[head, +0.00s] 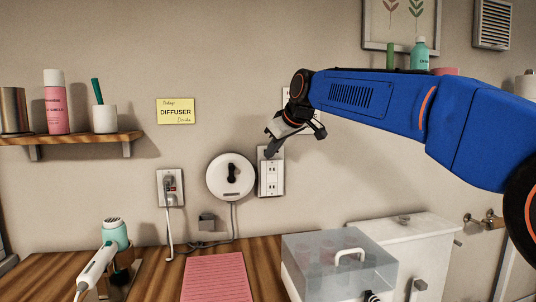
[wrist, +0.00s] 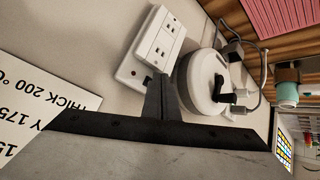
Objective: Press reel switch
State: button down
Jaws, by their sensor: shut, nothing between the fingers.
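The reel (head: 231,188) is a round white disc mounted on the wall, with a black switch (head: 233,172) at its centre. In the wrist view the reel (wrist: 201,70) is seen at a slant, its black switch (wrist: 219,86) sticking out. My gripper (head: 270,150) is at the wall, above and to the right of the reel, in front of the upper part of a white outlet plate. In the wrist view my gripper's dark fingers (wrist: 161,90) are together and empty, pointing between the outlet plate and the reel, apart from the switch.
The outlet plate (head: 271,183) is right of the reel; another outlet with a plug (head: 170,182) is left. A cord hangs below the reel. A pink mat (head: 217,280), a hair dryer (head: 113,235) and a clear box (head: 312,268) sit below. A shelf (head: 70,143) is at left.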

jog(key=shift+s+d, duration=0.1)
jog(key=shift+s, duration=0.2)
jog(key=s+d, duration=0.1)
jog(key=s, duration=0.4)
jog(key=shift+s+d, duration=0.3)
jog(key=shift+s, duration=0.1)
dwell(0.5)
